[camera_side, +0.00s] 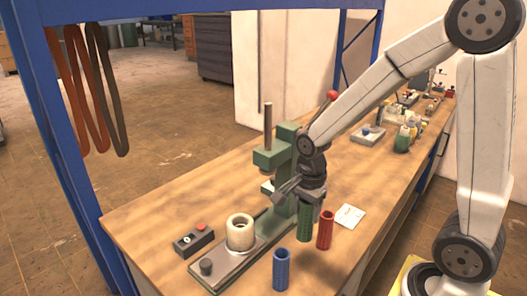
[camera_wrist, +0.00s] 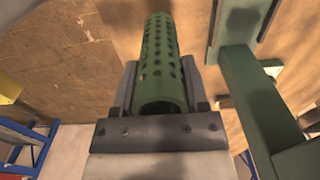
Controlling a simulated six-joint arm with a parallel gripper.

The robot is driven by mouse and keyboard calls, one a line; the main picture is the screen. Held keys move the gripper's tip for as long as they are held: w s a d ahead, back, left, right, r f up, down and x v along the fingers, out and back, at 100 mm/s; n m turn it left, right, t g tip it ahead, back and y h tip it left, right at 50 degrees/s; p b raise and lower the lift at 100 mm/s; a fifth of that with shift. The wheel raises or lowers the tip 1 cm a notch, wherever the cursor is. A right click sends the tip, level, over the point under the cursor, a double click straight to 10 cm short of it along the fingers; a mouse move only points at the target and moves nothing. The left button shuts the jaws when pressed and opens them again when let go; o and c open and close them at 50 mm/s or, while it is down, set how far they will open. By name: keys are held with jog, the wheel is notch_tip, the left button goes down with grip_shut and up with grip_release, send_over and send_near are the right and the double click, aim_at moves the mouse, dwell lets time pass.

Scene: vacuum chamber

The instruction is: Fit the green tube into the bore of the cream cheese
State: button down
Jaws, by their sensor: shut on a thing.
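The green tube (camera_side: 305,226), pierced with rows of small holes, is upright in my gripper (camera_side: 310,201), which is shut on its upper part. In the wrist view, the green tube (camera_wrist: 160,62) lies between the two fingers of my gripper (camera_wrist: 161,78). Whether its lower end touches the bench cannot be told. The cream cheese (camera_side: 239,236), a short cream cylinder with an open bore on top, stands on the press base left of the gripper. The gripper and tube are apart from it. The cream cheese is not clearly visible in the wrist view.
A red tube (camera_side: 325,230) stands close right of the green one, and a blue tube (camera_side: 280,270) stands in front. The green press column (camera_side: 275,160) rises behind the gripper. A control box (camera_side: 194,240) with a red button sits left of the cheese. A white card (camera_side: 349,216) lies right.

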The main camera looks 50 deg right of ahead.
notch_tip(320, 180, up, 14)
jog(key=w+a, duration=0.4)
jog(key=w, duration=0.4)
jog(key=w+a, duration=0.4)
jog(key=w, duration=0.3)
jog(key=shift+d+f, duration=0.15)
jog(key=shift+f, duration=1.25)
jog(key=shift+d+f, duration=0.15)
jog(key=shift+f, duration=1.2)
jog(key=shift+f, duration=0.25)
jog(key=shift+f, duration=2.65)
jog(key=shift+f, duration=0.45)
jog(key=shift+f, duration=0.35)
jog(key=shift+f, duration=0.35)
